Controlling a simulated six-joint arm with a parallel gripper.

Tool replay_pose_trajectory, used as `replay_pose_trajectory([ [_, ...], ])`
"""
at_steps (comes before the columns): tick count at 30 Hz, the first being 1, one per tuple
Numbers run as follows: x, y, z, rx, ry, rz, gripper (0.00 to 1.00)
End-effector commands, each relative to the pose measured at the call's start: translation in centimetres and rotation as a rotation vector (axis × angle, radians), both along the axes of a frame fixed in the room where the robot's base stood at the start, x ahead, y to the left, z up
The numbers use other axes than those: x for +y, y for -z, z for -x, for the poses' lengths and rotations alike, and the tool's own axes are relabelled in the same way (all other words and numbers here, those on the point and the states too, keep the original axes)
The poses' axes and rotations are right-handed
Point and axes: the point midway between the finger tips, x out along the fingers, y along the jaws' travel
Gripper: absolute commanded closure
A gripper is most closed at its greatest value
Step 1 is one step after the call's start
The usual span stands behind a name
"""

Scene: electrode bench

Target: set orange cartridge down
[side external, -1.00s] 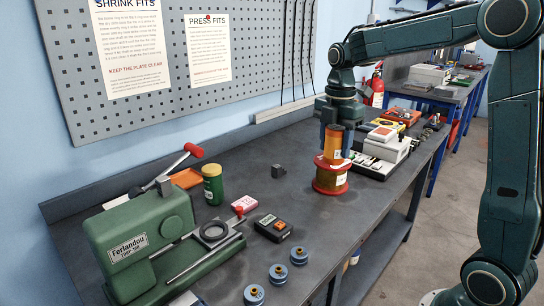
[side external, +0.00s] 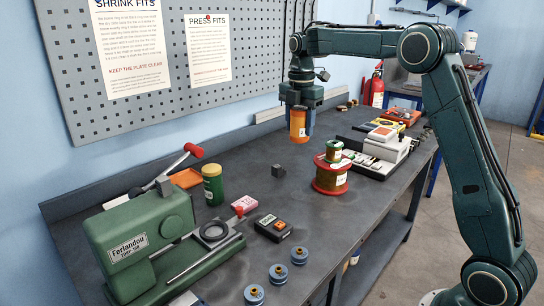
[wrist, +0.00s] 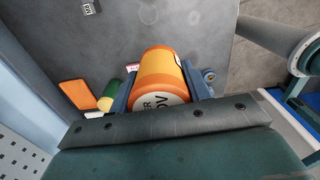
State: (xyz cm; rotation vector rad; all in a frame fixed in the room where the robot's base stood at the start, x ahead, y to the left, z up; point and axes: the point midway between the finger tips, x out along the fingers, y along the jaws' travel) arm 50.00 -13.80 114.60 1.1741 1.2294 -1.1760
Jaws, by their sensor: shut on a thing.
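The orange cartridge (side external: 298,124) is held upright between the fingers of my gripper (side external: 298,132). It hangs above the back of the bench, left of the red-flanged spool (side external: 330,176), and appears clear of the bench top. In the wrist view the orange cartridge (wrist: 158,72) sits between the two blue fingers of my gripper (wrist: 160,85), with part of a printed label showing at its near end. My gripper is shut on it.
The dark bench top (side external: 240,160) is clear below and left of the cartridge. A white device (side external: 388,145) stands at right. The pegboard wall (side external: 255,60) is behind.

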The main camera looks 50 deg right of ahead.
Motion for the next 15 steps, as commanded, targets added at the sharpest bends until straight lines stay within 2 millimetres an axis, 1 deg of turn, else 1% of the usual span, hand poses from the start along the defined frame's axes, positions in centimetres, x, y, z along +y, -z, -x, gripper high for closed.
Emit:
replay_pose_trajectory([
  [1, -0.1, 0.1, -0.9, 0.000, -0.009, 0.000, 0.81],
  [6, -0.2, 0.3, -3.2, -0.001, -0.039, 0.000, 0.81],
  [12, -0.2, 0.7, -5.7, -0.001, -0.074, -0.001, 0.81],
  [15, -0.2, 0.8, -6.6, -0.001, -0.089, -0.001, 0.81],
])
